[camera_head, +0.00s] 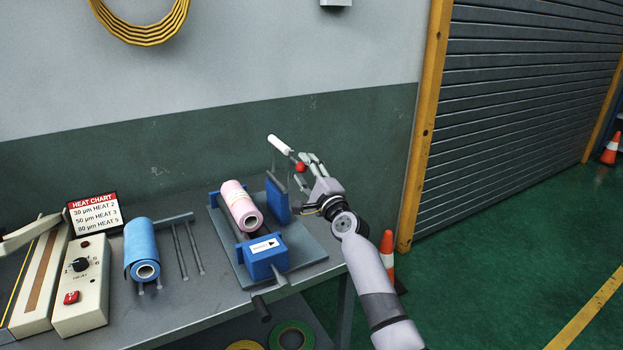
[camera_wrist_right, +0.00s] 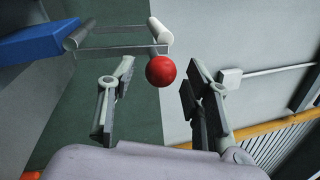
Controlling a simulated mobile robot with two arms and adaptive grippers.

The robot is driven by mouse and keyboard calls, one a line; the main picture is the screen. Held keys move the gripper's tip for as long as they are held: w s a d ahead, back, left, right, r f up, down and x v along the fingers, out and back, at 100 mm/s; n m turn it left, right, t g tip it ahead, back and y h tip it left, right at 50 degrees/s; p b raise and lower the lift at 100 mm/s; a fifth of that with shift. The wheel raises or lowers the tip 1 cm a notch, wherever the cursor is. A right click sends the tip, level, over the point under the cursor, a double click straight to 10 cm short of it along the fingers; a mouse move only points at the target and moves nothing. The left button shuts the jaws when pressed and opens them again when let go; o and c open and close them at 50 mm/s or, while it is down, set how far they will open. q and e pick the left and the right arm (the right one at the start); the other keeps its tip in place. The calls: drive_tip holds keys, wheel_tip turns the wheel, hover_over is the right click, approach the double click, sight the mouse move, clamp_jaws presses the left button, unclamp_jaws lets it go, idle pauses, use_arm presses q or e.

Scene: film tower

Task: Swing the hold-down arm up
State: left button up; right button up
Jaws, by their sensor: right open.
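The hold-down arm is a thin metal frame with a white roller (camera_head: 280,145) at its top end and a red ball knob (camera_head: 300,167) beside it. It stands raised at the blue block (camera_head: 277,201), with the roller well above and clear of the pink film roll (camera_head: 240,206). My right gripper (camera_head: 308,170) is open beside the red knob. In the right wrist view the red knob (camera_wrist_right: 160,70) sits between the tips of the open fingers (camera_wrist_right: 158,88), with gaps on both sides. The left gripper is not in view.
The film stand's base plate (camera_head: 310,251) lies at the right end of the grey bench. A blue roll (camera_head: 141,250), a heat control box (camera_head: 82,285) and a heat chart (camera_head: 95,212) are to its left. An orange cone (camera_head: 387,255) stands on the floor behind my right arm.

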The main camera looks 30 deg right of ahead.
drive_tip(key=s+f, duration=0.2)
drive_tip(key=s, duration=0.9)
drive_tip(key=shift+s+f, duration=0.15)
drive_tip(key=shift+s, duration=0.2)
